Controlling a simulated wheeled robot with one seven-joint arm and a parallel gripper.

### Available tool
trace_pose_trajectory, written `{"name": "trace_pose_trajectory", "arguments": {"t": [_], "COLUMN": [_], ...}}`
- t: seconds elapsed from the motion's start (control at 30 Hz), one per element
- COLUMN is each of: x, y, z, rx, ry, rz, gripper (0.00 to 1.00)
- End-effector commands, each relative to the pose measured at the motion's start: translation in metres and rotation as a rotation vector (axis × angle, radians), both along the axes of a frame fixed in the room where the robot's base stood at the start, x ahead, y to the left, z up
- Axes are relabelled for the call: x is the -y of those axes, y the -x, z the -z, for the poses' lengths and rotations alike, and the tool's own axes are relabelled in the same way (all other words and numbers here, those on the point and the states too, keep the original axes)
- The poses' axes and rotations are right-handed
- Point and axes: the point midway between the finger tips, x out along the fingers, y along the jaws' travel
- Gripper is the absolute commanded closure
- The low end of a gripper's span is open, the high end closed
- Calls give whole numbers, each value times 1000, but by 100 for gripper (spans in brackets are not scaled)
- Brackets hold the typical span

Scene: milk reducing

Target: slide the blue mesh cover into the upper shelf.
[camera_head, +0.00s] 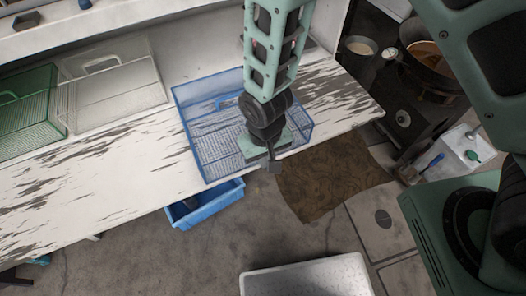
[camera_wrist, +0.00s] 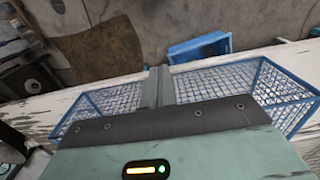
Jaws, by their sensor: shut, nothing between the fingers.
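The blue mesh cover (camera_head: 205,150) is a wire tray-like frame on the worn white upper shelf (camera_head: 110,160), with one edge at or near the shelf's front edge. In the wrist view its mesh (camera_wrist: 215,82) shows on both sides of the fingers. My gripper (camera_head: 273,166) is over the cover's right front part, by its front rim. Its fingers are shut and empty, and they also show in the wrist view (camera_wrist: 158,80). I cannot tell whether they touch the rim. My arm hides part of the cover's right side.
A clear mesh tray (camera_head: 115,95) and a green mesh tray (camera_head: 28,110) stand to the left on the shelf. A blue bin (camera_head: 208,205) is on the floor below. A brown mat (camera_head: 330,180) and white box (camera_head: 462,155) lie right. A pale tray (camera_head: 305,278) is in front.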

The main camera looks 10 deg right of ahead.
Motion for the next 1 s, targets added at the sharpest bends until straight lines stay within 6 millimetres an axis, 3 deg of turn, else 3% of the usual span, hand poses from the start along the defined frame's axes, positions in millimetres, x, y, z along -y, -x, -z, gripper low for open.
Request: {"name": "trace_pose_trajectory", "arguments": {"t": [0.57,0.67,1.0], "x": [-4,-9,-31], "y": [-15,-30,-108], "z": [0,1,2], "rx": [0,2,3], "ry": [0,-2,-2], "rz": [0,2,1], "gripper": [100,100,100]}}
